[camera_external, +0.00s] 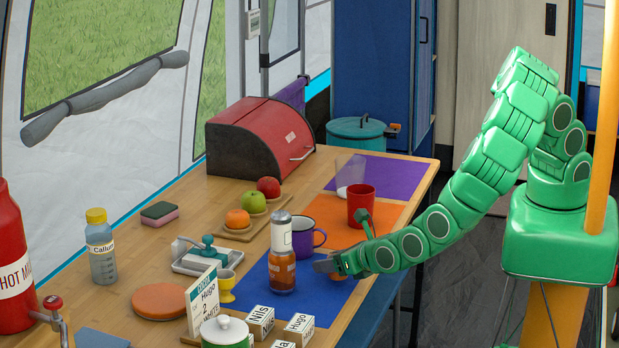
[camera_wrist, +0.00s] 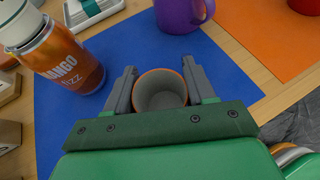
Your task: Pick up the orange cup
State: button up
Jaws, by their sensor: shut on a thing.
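The orange cup (camera_wrist: 162,96) is between the two fingers of my gripper (camera_wrist: 159,68) in the wrist view. Its rim is orange and its inside is grey; it looks upright and empty. My gripper is shut on it, one finger on each side. In the external view my gripper (camera_external: 326,265) is low over the right part of the blue mat (camera_external: 245,288), and it hides most of the cup. I cannot tell whether the cup touches the mat.
A purple mug (camera_external: 307,241) stands behind my gripper, and a mango drink bottle (camera_external: 282,270) stands to its left. A red mug (camera_external: 361,203) is on the orange mat (camera_external: 322,212). Labelled boxes (camera_external: 299,328) stand at the front.

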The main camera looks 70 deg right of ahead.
notch_tip(320, 180, up, 9)
jog(key=shift+f, duration=0.2)
dwell(0.3)
